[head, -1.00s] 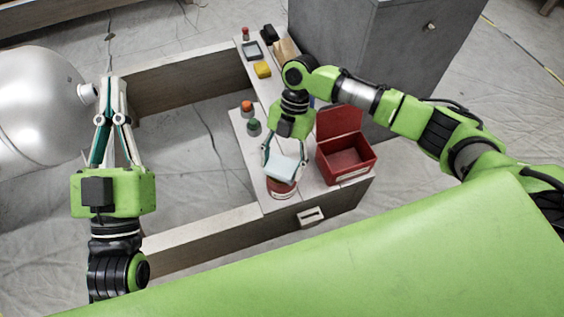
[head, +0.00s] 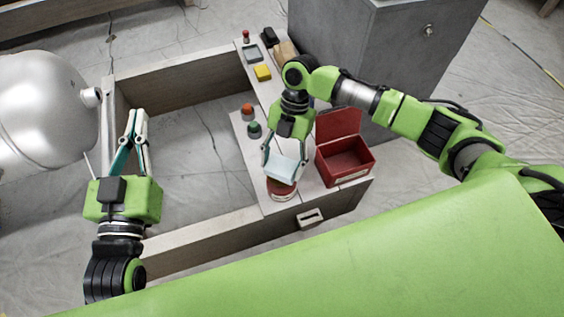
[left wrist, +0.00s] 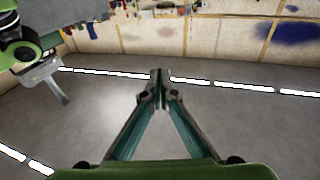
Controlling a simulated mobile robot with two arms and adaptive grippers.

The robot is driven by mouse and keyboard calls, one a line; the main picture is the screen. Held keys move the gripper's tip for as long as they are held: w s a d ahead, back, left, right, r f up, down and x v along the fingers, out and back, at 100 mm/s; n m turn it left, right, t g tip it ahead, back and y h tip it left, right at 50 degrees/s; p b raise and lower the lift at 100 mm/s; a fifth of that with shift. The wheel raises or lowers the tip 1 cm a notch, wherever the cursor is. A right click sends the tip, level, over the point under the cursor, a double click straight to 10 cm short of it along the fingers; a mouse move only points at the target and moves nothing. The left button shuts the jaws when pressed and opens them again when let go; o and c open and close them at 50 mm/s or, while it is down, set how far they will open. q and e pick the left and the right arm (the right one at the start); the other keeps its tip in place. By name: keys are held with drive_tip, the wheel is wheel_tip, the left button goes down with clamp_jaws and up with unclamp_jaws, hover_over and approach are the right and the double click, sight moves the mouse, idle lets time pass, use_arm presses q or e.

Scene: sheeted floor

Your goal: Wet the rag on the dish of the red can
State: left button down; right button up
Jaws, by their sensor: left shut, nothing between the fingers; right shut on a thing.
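My right gripper (head: 285,160) is shut on a pale blue-white rag (head: 286,168). It holds the rag right at the red can (head: 281,190), which stands on the bench near its front end. The rag covers the can's top, so the dish is mostly hidden, and I cannot tell whether the rag touches it. My left gripper (head: 138,112) is shut and empty, beside the silver dome at the left; its closed fingertips also show in the left wrist view (left wrist: 159,75).
A red open box (head: 345,165) stands right of the can. Orange-topped (head: 247,111) and green-topped (head: 254,130) items stand behind it. A yellow block (head: 262,73) lies farther back. A grey cabinet (head: 375,60) rises behind. A silver dome (head: 40,105) is at left.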

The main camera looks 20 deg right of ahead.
sight(279, 171)
drive_tip(key=shift+r, duration=0.3)
drive_tip(key=shift+r+p, duration=0.3)
drive_tip(key=shift+p, duration=0.25)
drive_tip(key=shift+r, duration=0.25)
drive_tip(key=shift+r+p, duration=0.3)
drive_tip(key=shift+p, duration=0.3)
drive_tip(key=shift+r+p, duration=0.3)
drive_tip(key=shift+r, duration=0.2)
drive_tip(key=shift+r+p, duration=0.3)
drive_tip(key=shift+p, duration=0.2)
use_arm(q)
drive_tip(key=s+a+f+g+y, duration=0.1)
drive_tip(key=s+a+f+g, duration=0.2)
drive_tip(key=s+f+g, duration=0.3)
drive_tip(key=s+a+f+g+y, duration=0.2)
drive_tip(key=s+f+g, duration=0.3)
drive_tip(key=f, duration=0.8)
drive_tip(key=shift+s+a+f+n+g+y, duration=0.3)
drive_tip(key=shift+s+a+g, duration=0.15)
drive_tip(key=shift+s, duration=0.2)
use_arm(e)
drive_tip(key=shift+r, duration=0.25)
